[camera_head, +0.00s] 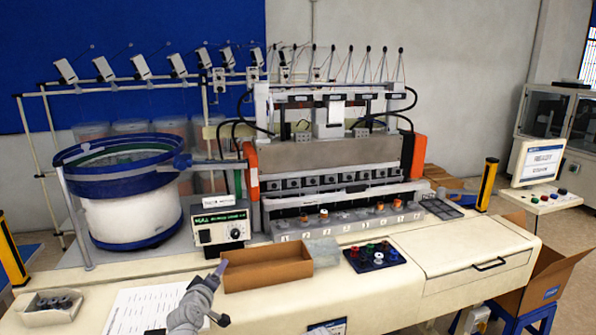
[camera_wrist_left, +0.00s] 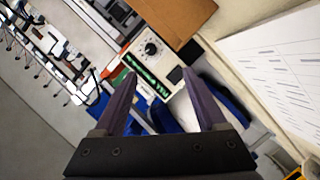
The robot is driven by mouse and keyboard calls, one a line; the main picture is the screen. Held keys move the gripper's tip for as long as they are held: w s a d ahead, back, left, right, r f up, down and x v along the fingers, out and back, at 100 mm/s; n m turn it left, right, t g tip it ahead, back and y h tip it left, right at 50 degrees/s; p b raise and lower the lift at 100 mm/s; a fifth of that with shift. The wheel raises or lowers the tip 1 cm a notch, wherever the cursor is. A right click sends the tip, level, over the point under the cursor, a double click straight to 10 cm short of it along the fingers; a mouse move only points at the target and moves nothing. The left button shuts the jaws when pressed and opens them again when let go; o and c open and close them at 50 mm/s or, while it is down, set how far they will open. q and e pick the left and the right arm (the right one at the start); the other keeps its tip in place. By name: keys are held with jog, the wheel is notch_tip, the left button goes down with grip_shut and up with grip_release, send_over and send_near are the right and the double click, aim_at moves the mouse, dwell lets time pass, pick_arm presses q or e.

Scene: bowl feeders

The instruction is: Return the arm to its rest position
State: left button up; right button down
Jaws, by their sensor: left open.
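My left arm rises from the bottom edge of the head view, with its left gripper (camera_head: 221,268) above the front of the bench, left of the open cardboard box. In the left wrist view, the two dark purple fingers of the left gripper (camera_wrist_left: 160,75) are spread apart with nothing between them. Beyond them are the feeder controller box (camera_wrist_left: 155,55) and part of the blue bowl feeder. My right gripper does not show in either view.
The cardboard box (camera_head: 268,267), the controller (camera_head: 220,230) and a printed sheet (camera_head: 150,308) are close to the gripper. The bowl feeder (camera_head: 125,200) and machine (camera_head: 335,165) stand behind.

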pick_arm(q)
jog(key=s+d+f+m+g+h, duration=0.2)
jog(key=s+d+f+m+g, duration=0.25)
jog(key=d, duration=0.25)
jog(key=s+d+f+m+g+h, duration=0.1)
jog(key=s+d+f+m+g, duration=0.2)
jog(key=s+d+f, duration=0.4)
jog(key=s+d+f+m+g+y, duration=0.1)
jog(key=s+f+m+g+y, duration=0.1)
jog(key=s, duration=0.6)
jog(key=s+d+f+m+g+y, duration=0.2)
jog(key=s+m+g, duration=0.2)
jog(key=s+g, duration=0.2)
jog(key=s, duration=0.2)
jog(key=shift+s+f+y, duration=0.3)
jog(key=shift+f, duration=0.1)
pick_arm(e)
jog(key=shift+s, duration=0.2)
